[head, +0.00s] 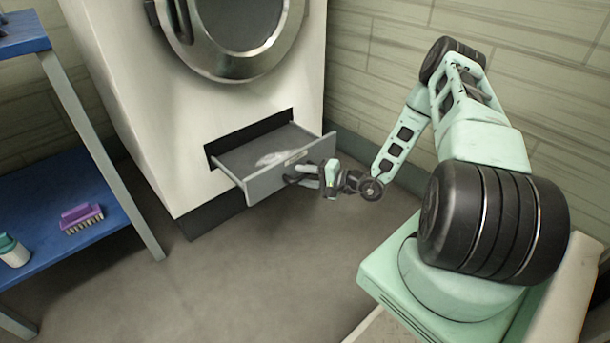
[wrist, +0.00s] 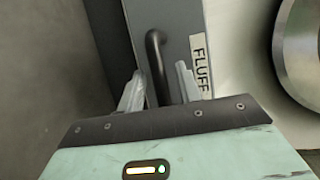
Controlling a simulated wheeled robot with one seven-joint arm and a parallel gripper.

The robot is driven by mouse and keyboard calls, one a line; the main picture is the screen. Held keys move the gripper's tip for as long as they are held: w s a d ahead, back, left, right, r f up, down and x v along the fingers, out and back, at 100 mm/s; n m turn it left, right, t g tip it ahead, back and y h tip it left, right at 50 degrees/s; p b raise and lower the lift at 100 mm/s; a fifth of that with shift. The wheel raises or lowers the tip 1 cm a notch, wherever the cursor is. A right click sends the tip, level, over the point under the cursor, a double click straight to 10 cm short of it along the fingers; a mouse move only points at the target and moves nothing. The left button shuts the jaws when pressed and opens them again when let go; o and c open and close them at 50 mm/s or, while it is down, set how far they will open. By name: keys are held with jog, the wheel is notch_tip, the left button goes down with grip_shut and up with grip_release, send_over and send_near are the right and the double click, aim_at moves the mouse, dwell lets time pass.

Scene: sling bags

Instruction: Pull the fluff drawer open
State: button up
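The grey fluff drawer (head: 277,180) is pulled well out of the white machine's lower front, with pale fluff (head: 277,158) lying inside. Its label reads FLUFF in the wrist view (wrist: 201,65). A dark bar handle (wrist: 156,50) stands on the drawer front. My gripper (head: 304,176) is at the handle. In the wrist view, my gripper's fingers (wrist: 160,82) are spread on either side of the handle, with a visible gap on each side. The handle's lower end is hidden behind the gripper body.
The white machine (head: 140,100) with a round metal door (head: 235,65) stands behind the drawer. A blue shelf unit (head: 75,180) at left holds a purple brush (head: 81,217) and a teal-capped bottle (head: 12,250). The floor (head: 240,270) before the drawer is clear.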

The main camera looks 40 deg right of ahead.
jog(key=shift+s+d+r, duration=0.2)
jog(key=shift+s+d, duration=0.05)
jog(key=shift+s, duration=0.15)
jog(key=p+v, duration=0.5)
jog(key=v, duration=1.1)
jog(key=shift+s, duration=0.2)
jog(key=shift+r, duration=0.15)
